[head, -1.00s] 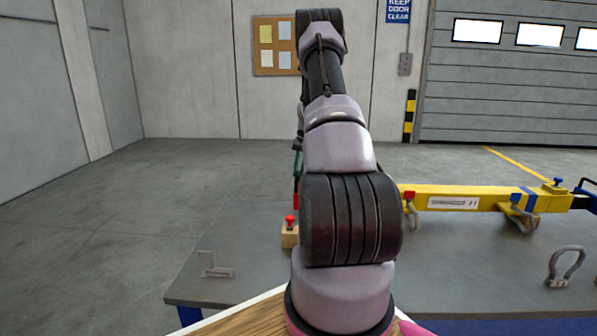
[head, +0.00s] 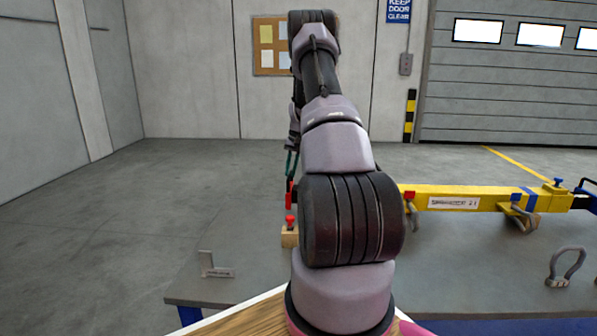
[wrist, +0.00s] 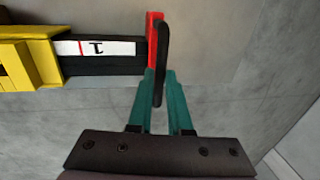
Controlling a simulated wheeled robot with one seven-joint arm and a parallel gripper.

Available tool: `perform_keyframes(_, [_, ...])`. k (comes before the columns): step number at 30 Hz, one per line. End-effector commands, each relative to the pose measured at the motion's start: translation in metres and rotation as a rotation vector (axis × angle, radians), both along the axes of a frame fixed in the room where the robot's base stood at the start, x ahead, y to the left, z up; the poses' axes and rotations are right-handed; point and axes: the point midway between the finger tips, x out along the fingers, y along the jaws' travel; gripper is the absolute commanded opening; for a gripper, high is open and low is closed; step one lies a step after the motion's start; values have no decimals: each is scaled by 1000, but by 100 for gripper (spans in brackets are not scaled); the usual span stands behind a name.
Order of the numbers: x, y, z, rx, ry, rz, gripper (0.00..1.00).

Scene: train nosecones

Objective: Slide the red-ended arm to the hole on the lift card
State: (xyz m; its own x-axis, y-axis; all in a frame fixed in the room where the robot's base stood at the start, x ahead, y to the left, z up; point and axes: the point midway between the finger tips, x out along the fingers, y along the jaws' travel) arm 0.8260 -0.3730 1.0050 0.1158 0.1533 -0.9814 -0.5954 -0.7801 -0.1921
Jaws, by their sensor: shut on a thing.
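The red-ended arm is a dark bar with a red end plate (wrist: 154,38) and a white strip marked 1 (wrist: 108,48), coming out of a yellow sleeve (wrist: 28,58) in the wrist view. A black handle (wrist: 162,55) sits on the red end. My gripper (wrist: 160,76) has teal fingers, shut on this handle. In the head view my gripper (head: 291,165) is at the red end (head: 289,197), left of the yellow beam (head: 480,199); my own arm hides the bar between. The beam carries a label (head: 453,203), too small to read. I cannot make out a lift card for certain.
A wooden block with a red knob (head: 290,236) stands below the red end. A small grey bracket with a label (head: 215,267) stands on the grey table's (head: 450,270) left corner. A shackle (head: 566,266) lies at right. Floor left of the table is clear.

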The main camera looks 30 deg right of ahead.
Motion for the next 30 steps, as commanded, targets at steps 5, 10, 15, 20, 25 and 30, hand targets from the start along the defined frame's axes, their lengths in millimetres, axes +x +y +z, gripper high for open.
perform_keyframes(5, [26, 34, 2, 3, -6, 7, 0])
perform_keyframes(10, [31, 40, 2, 3, -6, 4, 0])
perform_keyframes(15, [31, 40, 2, 3, -7, 3, 0])
perform_keyframes(20, [30, 40, 2, 2, -6, 3, 47])
perform_keyframes(25, [30, 39, 1, 2, -4, 3, 47])
perform_keyframes(30, [29, 39, 3, 2, -4, 3, 47])
